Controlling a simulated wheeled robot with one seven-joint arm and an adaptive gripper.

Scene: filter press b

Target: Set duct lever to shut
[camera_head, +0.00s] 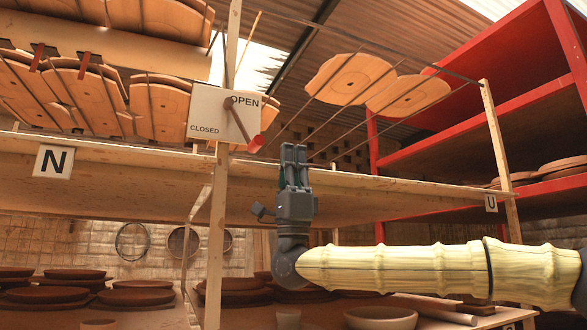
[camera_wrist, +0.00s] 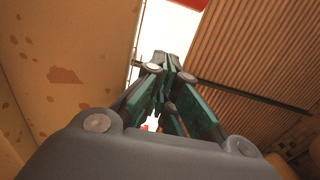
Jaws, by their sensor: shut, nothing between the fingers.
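The duct lever (camera_head: 239,121) is a thin brown bar with a red end (camera_head: 256,144). It sits on a pale plate (camera_head: 208,121) fixed to a wooden post. The plate reads OPEN at upper right and CLOSED at lower left. The bar slants from under OPEN down to the right, its red end past the plate's edge. My gripper (camera_head: 293,150) points up with its fingers shut and empty, right of the red end and apart from it in the picture. The fingers also show in the wrist view (camera_wrist: 167,62). A red patch at that view's top edge cannot be identified surely.
A wooden shelf (camera_head: 110,152) with an N sign (camera_head: 53,161) runs behind the post (camera_head: 221,190). Thin rods with clay plates hang above. A red rack (camera_head: 470,130) stands at right. Bowls and plates fill the lower shelves.

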